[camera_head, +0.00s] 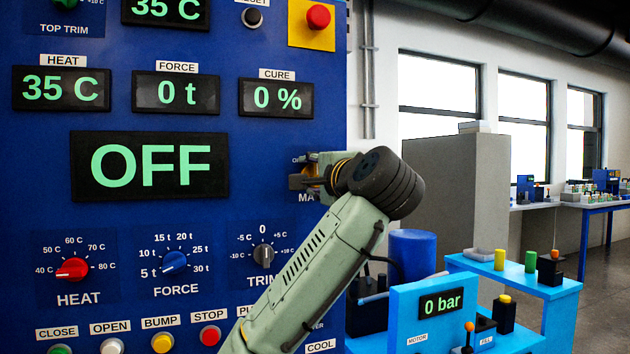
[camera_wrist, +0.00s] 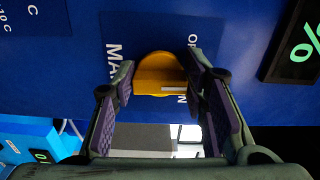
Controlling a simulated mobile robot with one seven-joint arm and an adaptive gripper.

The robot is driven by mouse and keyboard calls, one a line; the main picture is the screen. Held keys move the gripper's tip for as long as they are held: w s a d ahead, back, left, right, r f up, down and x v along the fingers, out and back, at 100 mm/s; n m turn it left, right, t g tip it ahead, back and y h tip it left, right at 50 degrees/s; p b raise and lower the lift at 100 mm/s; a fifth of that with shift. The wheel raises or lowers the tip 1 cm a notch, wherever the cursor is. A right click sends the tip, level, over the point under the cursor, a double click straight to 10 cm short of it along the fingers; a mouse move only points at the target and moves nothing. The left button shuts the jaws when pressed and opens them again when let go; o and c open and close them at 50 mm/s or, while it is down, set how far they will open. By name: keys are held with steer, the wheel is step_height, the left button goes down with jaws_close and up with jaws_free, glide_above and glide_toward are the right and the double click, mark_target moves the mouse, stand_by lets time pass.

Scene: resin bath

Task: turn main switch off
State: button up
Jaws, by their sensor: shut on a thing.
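The main switch is a yellow knob (camera_wrist: 158,66) on the blue panel, with a short white mark on its right side in the wrist view. My gripper (camera_wrist: 160,78) has one finger on each side of the knob and is shut on it. Parts of the "MA…" label and of the labels on the right show around the fingers, which hide the rest. In the head view my gripper (camera_head: 307,178) is at the panel's right edge and mostly covers the knob. A large display (camera_head: 150,166) to its left reads OFF.
Heat, force and trim dials and a row of push buttons lie lower on the panel. A red emergency button (camera_head: 318,16) on a yellow plate is above my gripper. A light-blue bench (camera_head: 515,270) and a "0 bar" display (camera_head: 441,304) stand at the right.

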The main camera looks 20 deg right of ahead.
steer(key=shift+d+f+n+b, duration=0.15)
steer(key=shift+n+b, duration=0.15)
steer(key=shift+n, duration=1.75)
steer(key=shift+a+f+n+b, duration=0.1)
steer(key=shift+n+b, duration=0.15)
steer(key=shift+n, duration=1.8)
steer(key=o, duration=1.2)
steer(key=shift+c, duration=0.2)
steer(key=s, duration=1.2)
steer(key=shift+d, duration=0.2)
